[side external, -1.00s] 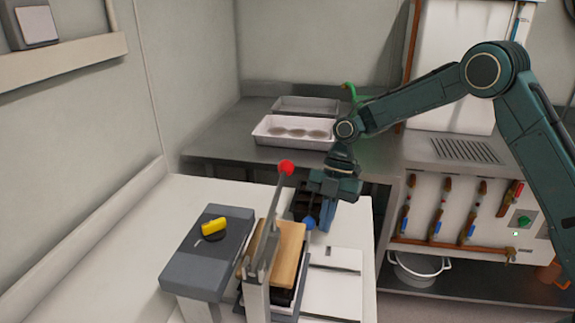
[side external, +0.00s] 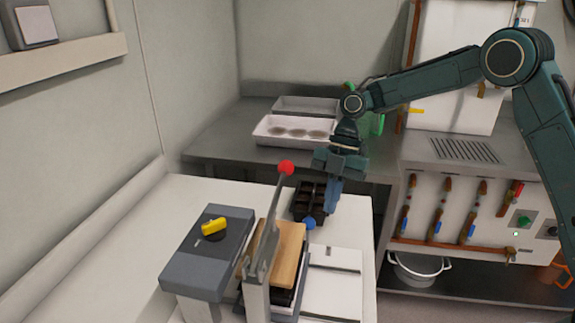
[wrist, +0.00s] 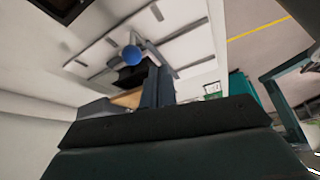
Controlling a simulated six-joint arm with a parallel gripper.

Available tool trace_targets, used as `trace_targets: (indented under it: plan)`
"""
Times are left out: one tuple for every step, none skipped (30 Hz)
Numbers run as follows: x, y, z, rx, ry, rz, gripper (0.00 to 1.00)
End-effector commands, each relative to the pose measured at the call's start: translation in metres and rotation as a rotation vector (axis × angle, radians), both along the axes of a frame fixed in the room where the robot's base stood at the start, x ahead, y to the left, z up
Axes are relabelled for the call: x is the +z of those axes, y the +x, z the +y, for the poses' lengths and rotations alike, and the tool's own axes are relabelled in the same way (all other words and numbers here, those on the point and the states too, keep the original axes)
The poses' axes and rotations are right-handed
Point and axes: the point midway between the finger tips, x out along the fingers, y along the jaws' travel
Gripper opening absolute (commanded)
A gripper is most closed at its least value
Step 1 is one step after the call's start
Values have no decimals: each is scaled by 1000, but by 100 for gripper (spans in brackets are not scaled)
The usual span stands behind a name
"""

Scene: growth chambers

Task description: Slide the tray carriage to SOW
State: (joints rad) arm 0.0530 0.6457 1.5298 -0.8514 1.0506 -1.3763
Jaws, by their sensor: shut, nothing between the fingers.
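The tray carriage seems to be the dark part with a blue knob (side external: 309,223) on the bench fixture, mostly hidden under a tan wooden block (side external: 287,255). The blue knob also shows in the wrist view (wrist: 132,52). My gripper (side external: 331,212) is shut and empty, pointing down. In the side view its tips are just right of and slightly above the blue knob, with a small gap visible. In the wrist view the closed fingers (wrist: 153,88) are close to the knob. I cannot read any SOW mark.
A lever with a red ball (side external: 286,167) rises beside the wooden block. A grey box with a yellow handle (side external: 214,227) stands to the left. A dark cell tray (side external: 307,200) lies behind the knob. A white slotted plate (side external: 335,285) lies front right.

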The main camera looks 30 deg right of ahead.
Motion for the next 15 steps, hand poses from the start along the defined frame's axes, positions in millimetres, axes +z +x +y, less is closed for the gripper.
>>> trace_targets:
  plan:
    - [4,0,-1,-1,0,-2,0]
    - [6,0,-1,-1,-1,-3,0]
    - [9,0,-1,0,1,-3,0]
    - [11,0,-1,-1,-1,-3,0]
    - [13,-1,-2,-1,-1,-3,0]
    - [15,-1,-2,-1,-1,-3,0]
    - [18,-1,-2,-1,0,-2,0]
    - [20,-1,-2,-1,0,-2,0]
    - [22,-2,-3,-1,0,-2,0]
    - [25,-2,-3,-1,0,-2,0]
    - [27,-2,-3,-1,0,-3,0]
    - [29,-2,-3,-1,0,-3,0]
    - [30,-2,-3,-1,-1,-3,0]
    - [32,-2,-4,-1,-1,-3,0]
    - [33,-3,-4,0,-1,-2,0]
